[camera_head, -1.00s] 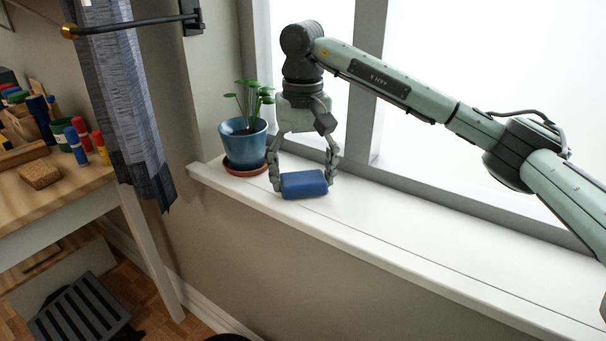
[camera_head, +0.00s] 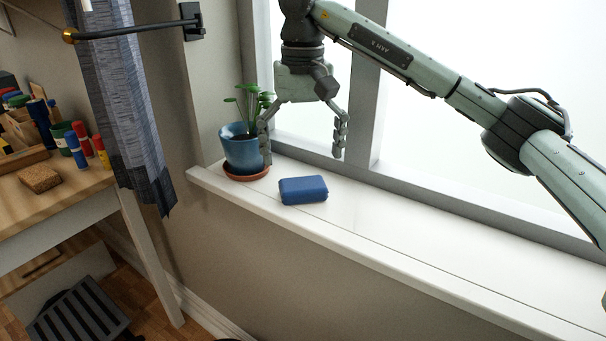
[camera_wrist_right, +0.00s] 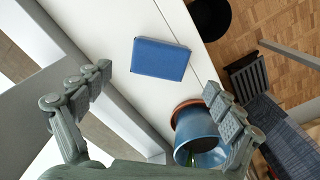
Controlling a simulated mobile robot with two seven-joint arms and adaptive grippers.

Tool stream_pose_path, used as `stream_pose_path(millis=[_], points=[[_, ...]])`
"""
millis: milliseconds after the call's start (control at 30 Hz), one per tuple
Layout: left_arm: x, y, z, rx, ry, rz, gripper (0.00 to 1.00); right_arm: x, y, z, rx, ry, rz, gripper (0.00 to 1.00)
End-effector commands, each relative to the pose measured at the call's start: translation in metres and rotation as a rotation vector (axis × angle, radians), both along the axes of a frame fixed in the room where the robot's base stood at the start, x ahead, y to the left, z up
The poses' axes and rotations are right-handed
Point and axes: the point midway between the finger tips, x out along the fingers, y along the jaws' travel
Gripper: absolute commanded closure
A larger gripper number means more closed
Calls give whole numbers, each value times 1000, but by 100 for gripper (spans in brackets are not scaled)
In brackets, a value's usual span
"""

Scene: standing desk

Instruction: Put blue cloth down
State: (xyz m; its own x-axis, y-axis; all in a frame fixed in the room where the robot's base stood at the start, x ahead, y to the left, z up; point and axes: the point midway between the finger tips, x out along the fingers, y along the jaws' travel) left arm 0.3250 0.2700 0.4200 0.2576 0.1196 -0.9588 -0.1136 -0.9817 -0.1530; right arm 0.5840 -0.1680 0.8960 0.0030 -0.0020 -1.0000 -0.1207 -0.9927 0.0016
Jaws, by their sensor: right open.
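The blue cloth (camera_head: 303,190) is a folded block lying flat on the white windowsill, right of the potted plant. My right gripper (camera_head: 302,148) is open and empty above the cloth, with its fingers spread and apart from it. In the right wrist view the cloth (camera_wrist_right: 160,59) lies on the sill beyond the open fingertips of my right gripper (camera_wrist_right: 155,90). My left gripper is not in view.
A blue pot (camera_head: 242,152) with a green plant stands on a terracotta saucer (camera_head: 246,174) close to the gripper's left finger. The white windowsill (camera_head: 420,240) is bare to the right. A grey cloth (camera_head: 125,100) hangs from a black bar (camera_head: 130,28) at left, beside a wooden desk (camera_head: 65,205).

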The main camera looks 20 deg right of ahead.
Motion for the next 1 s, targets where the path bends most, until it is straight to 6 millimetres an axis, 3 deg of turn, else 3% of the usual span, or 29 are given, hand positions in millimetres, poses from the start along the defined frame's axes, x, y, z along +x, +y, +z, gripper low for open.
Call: stream_pose_path(millis=[100,333,500,1000], points=[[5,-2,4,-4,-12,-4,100,1,0,30,-1,-4,-1,7],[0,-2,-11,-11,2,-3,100,0,0,59,-1,0,0,7],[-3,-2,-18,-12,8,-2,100,0,0,63,0,2,0,7],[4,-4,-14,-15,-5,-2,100,0,1,63,0,1,1,7]])
